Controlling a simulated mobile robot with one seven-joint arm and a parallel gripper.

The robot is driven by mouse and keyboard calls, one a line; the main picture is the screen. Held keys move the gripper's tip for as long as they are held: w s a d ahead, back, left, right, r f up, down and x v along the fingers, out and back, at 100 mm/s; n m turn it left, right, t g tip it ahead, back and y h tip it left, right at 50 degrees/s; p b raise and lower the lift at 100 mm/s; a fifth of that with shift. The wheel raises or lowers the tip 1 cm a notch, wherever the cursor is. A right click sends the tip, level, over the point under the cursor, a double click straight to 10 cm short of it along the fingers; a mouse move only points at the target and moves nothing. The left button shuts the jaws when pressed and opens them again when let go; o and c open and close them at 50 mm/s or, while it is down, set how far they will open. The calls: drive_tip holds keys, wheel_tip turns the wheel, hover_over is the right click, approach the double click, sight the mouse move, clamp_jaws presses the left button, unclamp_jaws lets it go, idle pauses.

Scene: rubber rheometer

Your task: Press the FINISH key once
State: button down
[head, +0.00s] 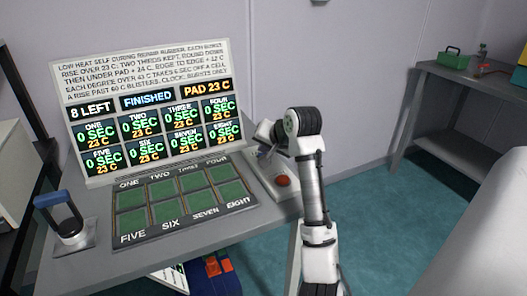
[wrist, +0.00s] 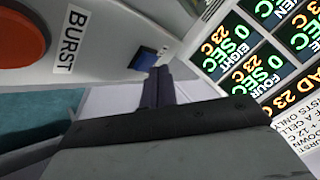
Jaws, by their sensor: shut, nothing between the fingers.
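A small blue key (wrist: 143,58) sits on a pale control box (wrist: 100,95) in the wrist view. I read no label on it, so I cannot confirm it is the FINISH key. My gripper (wrist: 158,72) is shut and empty, its tips right beside the blue key; I cannot tell whether they touch. In the head view my gripper (head: 264,152) is over the back of the control box (head: 262,178), and the blue key is hidden there. The display (head: 148,100) reads "8 LEFT", "FINISHED" and "PAD 23 C", with cells at 0 SEC.
A large red button (wrist: 22,38) marked BURST is on the same box; it also shows in the head view (head: 283,181). The green-celled tray (head: 185,200) lies left of the box. A blue-handled weight (head: 68,228) stands at the table's left.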

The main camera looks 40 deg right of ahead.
drive_tip(key=shift+r, duration=0.35)
wheel_tip(320, 180, up, 5)
drive_tip(key=p, duration=0.5)
idle(0.8)
